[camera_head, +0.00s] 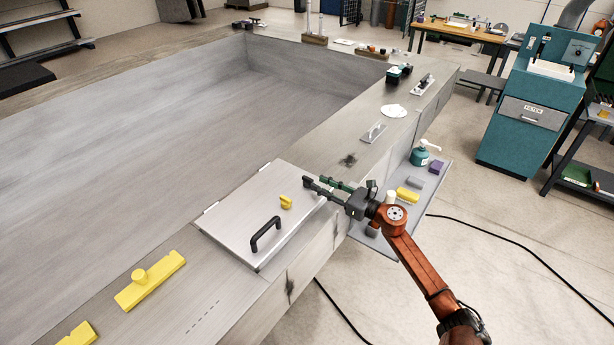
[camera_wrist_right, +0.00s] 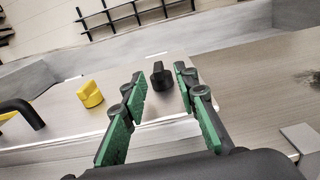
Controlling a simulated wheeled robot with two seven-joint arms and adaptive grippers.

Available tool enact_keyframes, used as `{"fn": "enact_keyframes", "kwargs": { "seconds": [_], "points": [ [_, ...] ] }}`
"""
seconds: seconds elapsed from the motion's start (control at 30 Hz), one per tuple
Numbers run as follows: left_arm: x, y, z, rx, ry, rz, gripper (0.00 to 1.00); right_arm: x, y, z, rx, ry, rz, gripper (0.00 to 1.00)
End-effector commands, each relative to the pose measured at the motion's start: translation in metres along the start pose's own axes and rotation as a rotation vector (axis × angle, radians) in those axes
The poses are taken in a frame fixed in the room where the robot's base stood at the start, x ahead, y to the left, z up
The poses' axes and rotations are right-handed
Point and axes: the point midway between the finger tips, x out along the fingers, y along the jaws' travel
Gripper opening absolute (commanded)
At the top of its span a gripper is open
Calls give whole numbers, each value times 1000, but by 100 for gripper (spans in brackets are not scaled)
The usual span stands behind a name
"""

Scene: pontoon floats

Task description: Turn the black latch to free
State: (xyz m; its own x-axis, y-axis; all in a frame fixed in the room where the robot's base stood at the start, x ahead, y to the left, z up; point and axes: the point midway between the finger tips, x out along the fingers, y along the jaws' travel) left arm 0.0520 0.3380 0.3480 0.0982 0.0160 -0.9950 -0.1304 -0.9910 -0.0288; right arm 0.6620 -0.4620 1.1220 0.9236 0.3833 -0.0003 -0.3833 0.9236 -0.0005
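The black latch (camera_wrist_right: 161,74) is a small dark knob on the pale metal hatch lid (camera_wrist_right: 60,115), seen in the right wrist view between and beyond my fingertips. My right gripper (camera_wrist_right: 160,85) is open and empty, with a green-padded finger to each side of the latch's line of sight. I see no contact with it. In the head view my right gripper (camera_head: 316,182) is over the lid's far right corner, and the latch is hard to tell from the dark fingertips there. The lid also has a yellow latch (camera_head: 286,201) and a black handle (camera_head: 266,233). My left gripper is out of view.
The lid (camera_head: 235,205) lies on a grey deck beside a large recessed basin (camera_head: 150,110). Yellow blocks (camera_head: 150,280) lie on the deck at lower left.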

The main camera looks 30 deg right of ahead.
Motion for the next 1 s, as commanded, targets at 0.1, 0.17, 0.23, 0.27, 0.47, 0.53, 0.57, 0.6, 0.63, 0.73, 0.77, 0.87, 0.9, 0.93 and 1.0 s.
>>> {"fn": "enact_keyframes", "kwargs": {
  "seconds": [0.1,0.17,0.23,0.27,0.47,0.53,0.57,0.6,0.63,0.73,0.77,0.87,0.9,0.93,1.0],
  "points": [
    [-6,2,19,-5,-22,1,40,22,2,3,1,-3,4,28],
    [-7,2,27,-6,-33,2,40,32,2,3,2,-3,4,28],
    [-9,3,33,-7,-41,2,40,42,2,3,3,-3,3,28],
    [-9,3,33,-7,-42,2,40,45,1,2,2,-3,3,28],
    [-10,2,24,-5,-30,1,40,59,1,1,0,-1,1,28],
    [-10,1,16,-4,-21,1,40,60,0,1,0,0,1,28],
    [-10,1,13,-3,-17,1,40,60,0,1,0,0,0,28],
    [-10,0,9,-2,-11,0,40,60,0,0,0,0,0,28],
    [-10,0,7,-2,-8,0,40,59,0,0,0,0,-1,28],
    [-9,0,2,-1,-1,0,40,59,0,0,1,0,-1,28],
    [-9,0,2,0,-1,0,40,59,0,0,1,0,-1,26],
    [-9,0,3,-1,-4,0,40,59,0,0,1,0,-1,19],
    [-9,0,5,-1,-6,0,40,58,0,0,1,0,-1,16],
    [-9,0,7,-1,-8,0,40,58,0,0,1,0,-1,14],
    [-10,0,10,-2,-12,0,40,58,0,0,1,0,-1,10]
  ]
}}
